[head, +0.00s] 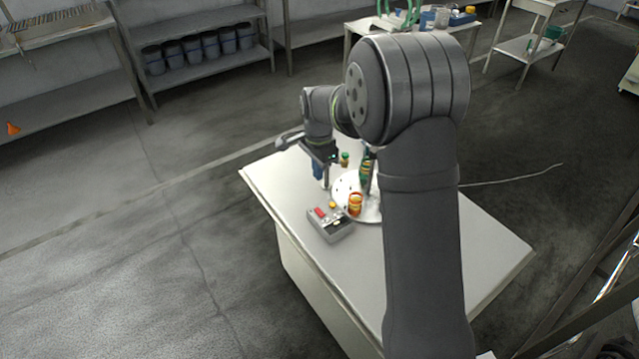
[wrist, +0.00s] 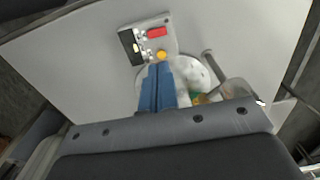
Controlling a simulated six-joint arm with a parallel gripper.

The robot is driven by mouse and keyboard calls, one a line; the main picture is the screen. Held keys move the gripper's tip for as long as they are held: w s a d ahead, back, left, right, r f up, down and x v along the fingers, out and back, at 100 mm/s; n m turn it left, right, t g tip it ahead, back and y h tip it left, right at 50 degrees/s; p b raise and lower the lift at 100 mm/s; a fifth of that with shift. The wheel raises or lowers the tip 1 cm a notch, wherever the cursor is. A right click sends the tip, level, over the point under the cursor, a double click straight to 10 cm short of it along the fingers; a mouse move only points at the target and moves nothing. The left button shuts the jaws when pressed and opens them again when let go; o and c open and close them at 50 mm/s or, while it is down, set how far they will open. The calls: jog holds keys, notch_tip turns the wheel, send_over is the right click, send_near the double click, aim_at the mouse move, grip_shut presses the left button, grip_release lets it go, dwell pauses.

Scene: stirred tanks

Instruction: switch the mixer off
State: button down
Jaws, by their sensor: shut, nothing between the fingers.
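A grey control box (head: 333,229) stands on the white table, left of a round white plate (head: 342,186). It carries a red switch (head: 320,212) and a yellow knob (head: 332,204). In the wrist view the red switch (wrist: 157,32) is on the far side of the box and the yellow knob (wrist: 162,56) on the near edge, close to my fingertips. My gripper (head: 325,187) is shut and empty, its blue fingers pointing down above the table behind the box. The fingers also show in the wrist view (wrist: 159,66). I cannot tell the switch's position.
An orange-and-yellow jar (head: 355,203) stands at the plate's front edge. A green-and-orange item (head: 344,158) stands behind the plate. My arm hides much of the table's right part. The table's front (head: 350,285) is clear. Shelves with dark blue bins (head: 210,48) are far back.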

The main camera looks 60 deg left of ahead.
aim_at(317, 211)
jog(key=shift+a+f, duration=0.1)
jog(key=shift+a, duration=0.05)
notch_tip(317, 211, down, 14)
jog(key=shift+a+r, duration=0.1)
jog(key=shift+a, duration=0.05)
dwell(0.5)
jog(key=shift+f, duration=0.25)
jog(key=shift+d, duration=0.2)
jog(key=shift+d+r, duration=0.15)
jog(key=shift+d, duration=0.45)
